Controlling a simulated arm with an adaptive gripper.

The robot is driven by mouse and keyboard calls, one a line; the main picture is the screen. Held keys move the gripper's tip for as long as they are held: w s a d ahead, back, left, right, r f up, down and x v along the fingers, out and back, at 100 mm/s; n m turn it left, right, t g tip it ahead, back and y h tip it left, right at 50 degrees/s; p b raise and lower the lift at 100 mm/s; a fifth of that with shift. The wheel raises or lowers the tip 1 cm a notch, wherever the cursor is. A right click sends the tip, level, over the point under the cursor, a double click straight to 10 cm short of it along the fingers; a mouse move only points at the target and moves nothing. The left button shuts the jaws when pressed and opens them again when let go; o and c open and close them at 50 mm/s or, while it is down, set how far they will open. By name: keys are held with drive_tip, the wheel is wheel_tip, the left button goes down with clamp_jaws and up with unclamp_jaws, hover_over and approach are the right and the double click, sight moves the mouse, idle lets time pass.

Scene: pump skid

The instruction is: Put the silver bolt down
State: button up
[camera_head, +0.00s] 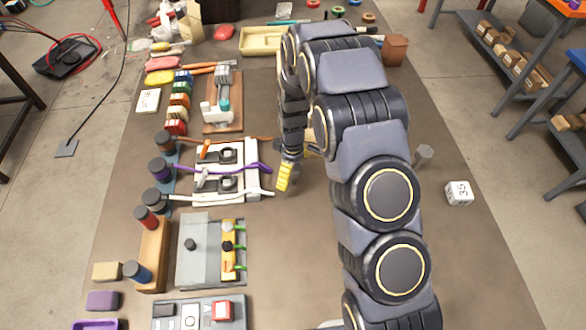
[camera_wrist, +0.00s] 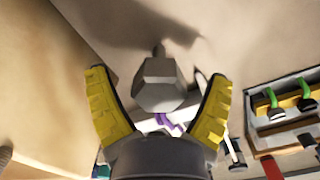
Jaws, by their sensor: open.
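A silver-grey bolt (camera_wrist: 160,84) with a six-sided head shows in the wrist view between the yellow fingers of my gripper (camera_wrist: 158,105). Its thin shank points toward the top of the picture. The fingers are spread, with a gap visible on each side of the bolt head. I cannot tell whether the bolt rests on a surface. In the head view my gripper (camera_head: 284,177) is over the table, just right of the white cable fixture (camera_head: 244,183). The bolt cannot be made out there. A grey six-sided piece (camera_head: 424,154) stands on the table right of my arm.
A white numbered cube (camera_head: 458,193) is at the right. Brown table (camera_head: 290,270) is clear between panel and arm.

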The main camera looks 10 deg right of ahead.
drive_tip(key=shift+f, duration=0.25)
drive_tip(key=c, duration=1.2)
drive_tip(key=shift+r, duration=0.2)
